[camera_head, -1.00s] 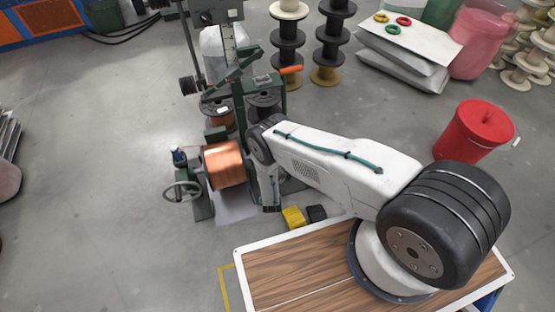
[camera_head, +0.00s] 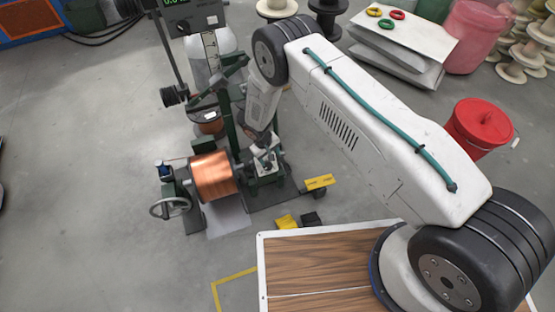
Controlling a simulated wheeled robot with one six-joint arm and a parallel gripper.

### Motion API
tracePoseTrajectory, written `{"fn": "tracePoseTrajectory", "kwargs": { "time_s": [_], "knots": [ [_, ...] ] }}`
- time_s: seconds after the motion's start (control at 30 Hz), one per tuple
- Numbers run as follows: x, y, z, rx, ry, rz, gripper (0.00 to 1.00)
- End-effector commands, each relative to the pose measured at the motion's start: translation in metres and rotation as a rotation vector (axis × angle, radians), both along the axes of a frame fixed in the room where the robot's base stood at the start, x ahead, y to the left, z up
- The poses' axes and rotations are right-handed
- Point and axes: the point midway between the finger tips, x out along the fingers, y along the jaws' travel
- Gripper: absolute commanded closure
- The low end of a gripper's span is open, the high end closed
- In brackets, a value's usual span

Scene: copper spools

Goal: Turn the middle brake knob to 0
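The winding machine stands on the floor at left centre, with a copper spool (camera_head: 213,176) and a handwheel (camera_head: 170,207). Its green frame (camera_head: 227,118) rises behind the spool. My arm reaches over from the right and its forearm hangs down in front of the frame. I cannot make out the middle brake knob or any brake knob markings.
A yellow pedal (camera_head: 286,221) and a black one (camera_head: 311,219) lie below. A wooden-topped table (camera_head: 318,262) is in front. A red bin (camera_head: 481,125) stands right. The floor at left is clear.

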Motion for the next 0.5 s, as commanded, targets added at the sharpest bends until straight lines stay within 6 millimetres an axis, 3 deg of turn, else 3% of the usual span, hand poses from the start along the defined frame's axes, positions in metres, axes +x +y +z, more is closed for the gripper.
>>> {"fn": "tracePoseTrajectory", "kwargs": {
  "time_s": [0.17,0.5],
  "knots": [
    [0.005,0.023,-0.007,0.089,-0.044,-0.053,0.38],
    [0.006,0.021,-0.057,0.088,-0.044,-0.047,0.38]
  ]
}}
